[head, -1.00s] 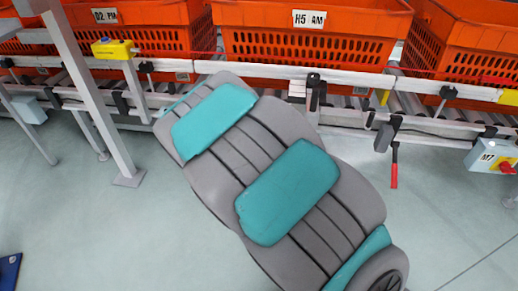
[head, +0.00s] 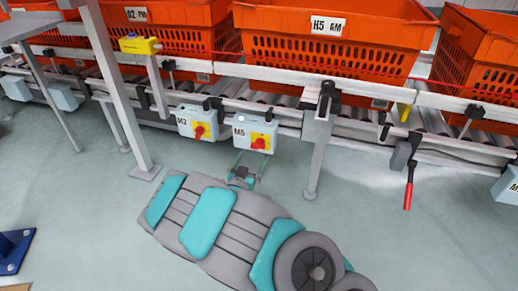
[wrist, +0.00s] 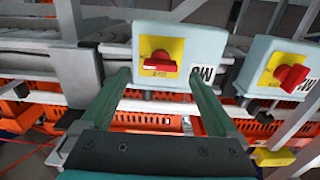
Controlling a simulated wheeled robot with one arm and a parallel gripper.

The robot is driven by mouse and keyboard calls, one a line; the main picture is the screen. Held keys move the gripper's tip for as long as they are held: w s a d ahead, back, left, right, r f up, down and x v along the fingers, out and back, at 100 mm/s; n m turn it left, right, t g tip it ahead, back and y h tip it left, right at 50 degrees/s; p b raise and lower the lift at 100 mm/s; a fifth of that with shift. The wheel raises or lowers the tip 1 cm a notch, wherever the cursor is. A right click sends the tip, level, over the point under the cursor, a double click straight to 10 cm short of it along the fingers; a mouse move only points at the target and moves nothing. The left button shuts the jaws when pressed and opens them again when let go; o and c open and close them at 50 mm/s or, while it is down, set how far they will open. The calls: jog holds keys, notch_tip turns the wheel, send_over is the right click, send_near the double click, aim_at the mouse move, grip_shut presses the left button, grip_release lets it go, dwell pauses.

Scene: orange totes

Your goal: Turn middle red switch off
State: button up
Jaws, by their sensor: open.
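The grey-blue box marked M5 (head: 255,121) hangs under the conveyor rail in the head view. Its red rotary switch (head: 258,143) sits on a yellow plate. In the wrist view this switch (wrist: 160,64) appears upside down, its handle lying nearly level. The box marked M2 (head: 186,121), with another red switch (head: 199,131), hangs to its left. My gripper (head: 246,165) is just below M5. In the wrist view its open fingers (wrist: 160,80) flank the lower part of the M5 box, with the switch between them in the picture. I cannot tell whether they touch anything.
Orange totes (head: 325,68) stand on the roller conveyor above. A grey post (head: 316,150) stands right of M5, and a red-handled lever (head: 408,188) hangs further right. A leg (head: 118,90) stands left of M2. The floor in front is mostly clear.

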aim_at(257, 149)
jog(key=shift+x, duration=3.05)
jog(key=c, duration=1.4)
